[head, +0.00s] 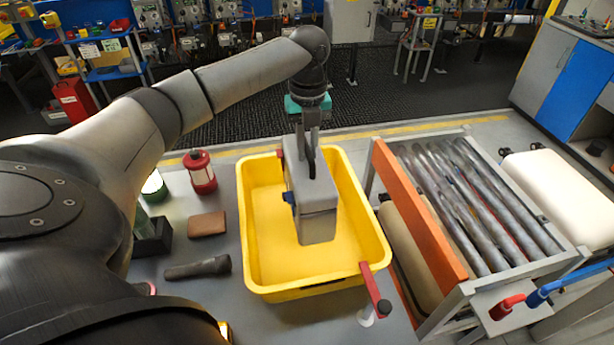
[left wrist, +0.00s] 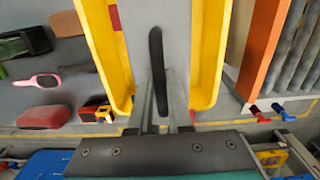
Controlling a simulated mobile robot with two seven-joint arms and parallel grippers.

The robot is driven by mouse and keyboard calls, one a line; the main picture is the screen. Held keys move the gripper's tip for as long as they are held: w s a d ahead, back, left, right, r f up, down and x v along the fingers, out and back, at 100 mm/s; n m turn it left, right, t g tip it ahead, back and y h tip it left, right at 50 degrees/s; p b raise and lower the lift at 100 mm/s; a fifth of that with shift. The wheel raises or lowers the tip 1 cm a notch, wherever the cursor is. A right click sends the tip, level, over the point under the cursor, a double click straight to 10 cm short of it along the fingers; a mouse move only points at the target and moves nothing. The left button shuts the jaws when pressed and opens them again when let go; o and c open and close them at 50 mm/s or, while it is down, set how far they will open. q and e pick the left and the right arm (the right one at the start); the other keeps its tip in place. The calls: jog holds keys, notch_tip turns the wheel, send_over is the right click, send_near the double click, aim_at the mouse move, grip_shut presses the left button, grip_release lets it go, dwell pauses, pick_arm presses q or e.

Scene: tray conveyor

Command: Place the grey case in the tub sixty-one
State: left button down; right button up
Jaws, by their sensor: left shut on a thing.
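The grey case (head: 316,205) hangs from my left gripper (head: 310,150), which is shut on its dark handle. In the head view the case is over the yellow tub (head: 268,283), between its side walls. I cannot tell whether it touches the tub floor. In the left wrist view the case (left wrist: 182,30) lies below the left gripper (left wrist: 160,105), with its black handle between the fingers and yellow tub walls (left wrist: 207,70) on both sides. No number shows on the tub. My right gripper is not in view.
Left of the tub are a red lantern (head: 201,172), a brown block (head: 207,224) and a dark flashlight (head: 198,268). A roller conveyor (head: 470,210) with an orange side board (head: 415,205) stands to the right. A red-handled bar (head: 376,290) is by the tub's front right corner.

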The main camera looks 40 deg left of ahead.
pick_arm(q)
jog(key=shift+w+f, duration=0.1)
jog(key=shift+f, duration=4.15)
jog(key=c, duration=0.8)
grip_release()
jog(key=shift+c, duration=0.2)
notch_tip(320, 180, up, 12)
jog(key=shift+r, duration=0.1)
